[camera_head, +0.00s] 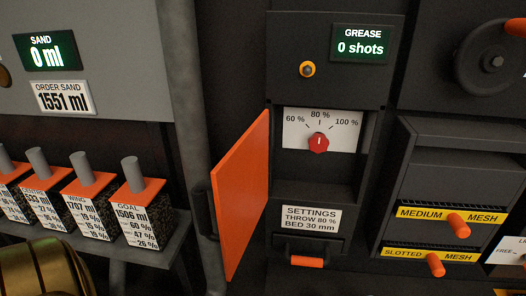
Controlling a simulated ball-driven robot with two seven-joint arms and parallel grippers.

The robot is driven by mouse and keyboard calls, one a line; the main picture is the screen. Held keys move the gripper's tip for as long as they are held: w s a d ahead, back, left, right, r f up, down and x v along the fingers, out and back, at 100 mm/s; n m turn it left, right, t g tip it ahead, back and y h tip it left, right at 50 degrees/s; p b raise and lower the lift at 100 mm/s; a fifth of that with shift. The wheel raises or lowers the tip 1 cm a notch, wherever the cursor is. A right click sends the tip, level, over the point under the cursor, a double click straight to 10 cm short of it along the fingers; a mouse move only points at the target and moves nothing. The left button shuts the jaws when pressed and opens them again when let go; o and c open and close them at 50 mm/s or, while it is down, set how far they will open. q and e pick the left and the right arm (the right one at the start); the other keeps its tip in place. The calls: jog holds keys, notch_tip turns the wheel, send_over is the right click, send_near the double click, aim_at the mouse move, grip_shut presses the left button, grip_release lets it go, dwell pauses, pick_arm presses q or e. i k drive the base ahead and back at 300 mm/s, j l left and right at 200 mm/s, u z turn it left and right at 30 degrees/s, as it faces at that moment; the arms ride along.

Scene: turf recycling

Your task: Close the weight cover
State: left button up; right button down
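The weight cover appears to be the orange panel (243,190) in the middle of the head view. It stands open, swung out to the left of the dark cabinet, with its right edge near the opening. A black handle (207,211) is at its left side. The uncovered recess shows a white scale plate (293,136) marked 60, 80 and 100 %. A red knob (318,143) on it appears to point at 80 %. No gripper fingers show in this view.
A grey vertical post (190,110) stands left of the panel. Several orange-topped blocks (135,205) sit on a shelf at left. A brass rounded part (45,272) fills the lower left corner. Orange-handled mesh drawers (452,212) are at right.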

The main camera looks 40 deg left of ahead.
aim_at(239, 185)
jog(key=k+j, duration=0.1)
jog(key=j, duration=0.3)
jog(key=k+j, duration=0.15)
jog(key=j, duration=0.2)
jog(key=k+j, duration=0.1)
jog(key=j, duration=0.3)
jog(key=k+j, duration=0.1)
jog(key=j, duration=0.3)
